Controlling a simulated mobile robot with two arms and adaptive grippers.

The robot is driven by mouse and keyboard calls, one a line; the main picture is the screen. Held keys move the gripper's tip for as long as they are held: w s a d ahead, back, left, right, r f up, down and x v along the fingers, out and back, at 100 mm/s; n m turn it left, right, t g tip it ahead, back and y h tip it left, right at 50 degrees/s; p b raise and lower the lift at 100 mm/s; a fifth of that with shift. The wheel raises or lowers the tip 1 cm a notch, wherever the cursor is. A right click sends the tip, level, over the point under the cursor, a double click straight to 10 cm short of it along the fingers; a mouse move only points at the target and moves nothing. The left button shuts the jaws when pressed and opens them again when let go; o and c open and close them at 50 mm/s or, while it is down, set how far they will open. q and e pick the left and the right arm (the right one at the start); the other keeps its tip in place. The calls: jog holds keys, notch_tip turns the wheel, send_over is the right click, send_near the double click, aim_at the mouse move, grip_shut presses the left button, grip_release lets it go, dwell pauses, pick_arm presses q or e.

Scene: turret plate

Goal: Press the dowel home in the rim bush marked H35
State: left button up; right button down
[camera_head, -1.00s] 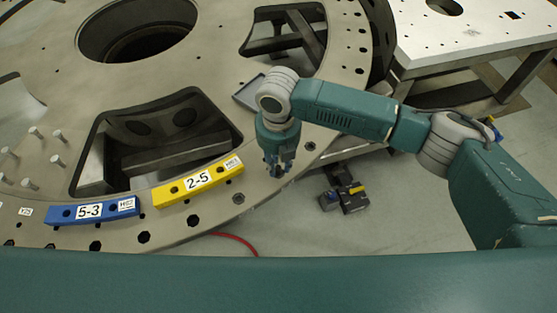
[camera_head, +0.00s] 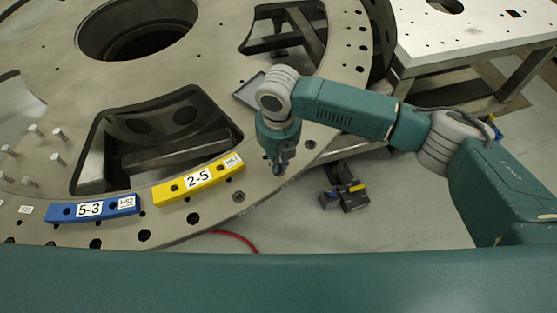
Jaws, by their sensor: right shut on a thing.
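The big turret plate (camera_head: 225,78) fills the left and middle of the view, with a row of holes along its rim. My right gripper (camera_head: 279,169) points down over the outer rim, to the right of the yellow block. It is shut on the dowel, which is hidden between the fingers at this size. I cannot tell whether the dowel touches the plate or sits in a hole. A rim bush (camera_head: 239,197) shows to the left below the gripper. No H35 mark can be read. My left gripper is out of view.
A yellow block marked 2-5 (camera_head: 215,179) and a blue block marked 5-3 (camera_head: 66,212) lie on the rim. Several pale pins (camera_head: 57,159) stand at the left. A grey tray (camera_head: 247,92) lies behind my right wrist. A pale table (camera_head: 450,35) stands at the back right.

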jog(key=shift+f+b, duration=0.35)
jog(key=shift+f, duration=0.45)
dwell(1.0)
jog(key=c, duration=1.9)
grip_release()
jog(key=shift+o, duration=0.2)
jog(key=shift+r, duration=0.1)
notch_tip(320, 180, up, 7)
jog(key=p, duration=0.7)
